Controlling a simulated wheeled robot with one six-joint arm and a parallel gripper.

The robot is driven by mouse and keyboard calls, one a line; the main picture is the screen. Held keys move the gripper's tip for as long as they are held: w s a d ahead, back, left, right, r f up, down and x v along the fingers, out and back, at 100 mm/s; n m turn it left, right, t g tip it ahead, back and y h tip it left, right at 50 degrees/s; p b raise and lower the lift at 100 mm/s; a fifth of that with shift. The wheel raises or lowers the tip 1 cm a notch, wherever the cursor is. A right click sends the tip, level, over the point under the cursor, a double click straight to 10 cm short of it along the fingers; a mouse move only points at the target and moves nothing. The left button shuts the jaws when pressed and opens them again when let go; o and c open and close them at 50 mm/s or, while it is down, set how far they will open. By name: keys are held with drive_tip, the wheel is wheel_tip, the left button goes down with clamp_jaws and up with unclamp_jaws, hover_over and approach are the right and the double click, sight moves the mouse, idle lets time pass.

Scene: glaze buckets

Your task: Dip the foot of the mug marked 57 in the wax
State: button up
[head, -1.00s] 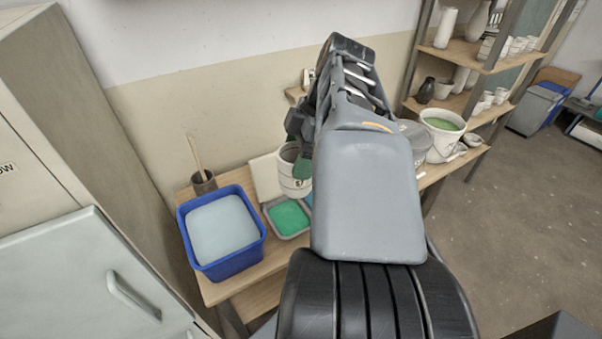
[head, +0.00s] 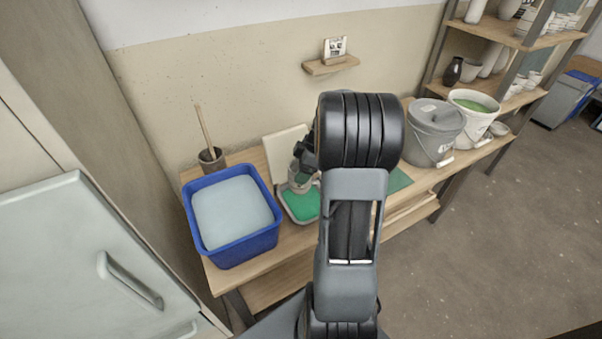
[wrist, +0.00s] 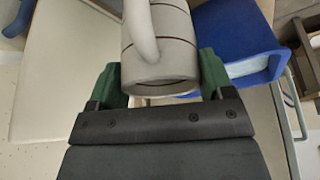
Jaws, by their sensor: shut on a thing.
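My gripper (wrist: 162,76) is shut on a pale grey mug (wrist: 168,45); in the wrist view its green fingers press on both sides and the mug's handle faces the camera. No number is readable on the mug. In the head view the mug (head: 300,182) is at or just above a shallow grey tray (head: 283,207) with a flat green filling (head: 303,205), which may be the wax. I cannot tell whether the foot touches the green. My arm hides the right part of the tray and most of my gripper.
A blue tub (head: 238,245) of pale liquid stands left of the tray. Behind are a dark pot with a stick (head: 211,159) and a pale board (head: 287,150). Right of my arm stand a lidded grey bucket (head: 433,132) and a white bucket of green glaze (head: 473,115). A wall shelf holds a card (head: 335,48).

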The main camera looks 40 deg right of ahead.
drive_tip(key=shift+w+f+b, duration=0.1)
drive_tip(key=shift+f+b, duration=0.65)
drive_tip(key=shift+f, duration=1.45)
drive_tip(key=shift+r, duration=0.1)
drive_tip(key=shift+b, duration=0.45)
drive_tip(key=shift+f+b, duration=0.85)
drive_tip(key=shift+f, duration=0.2)
drive_tip(key=shift+f+b, duration=0.7)
drive_tip(key=shift+b, duration=0.25)
drive_tip(key=shift+f+b, duration=0.15)
drive_tip(key=shift+b, duration=0.25)
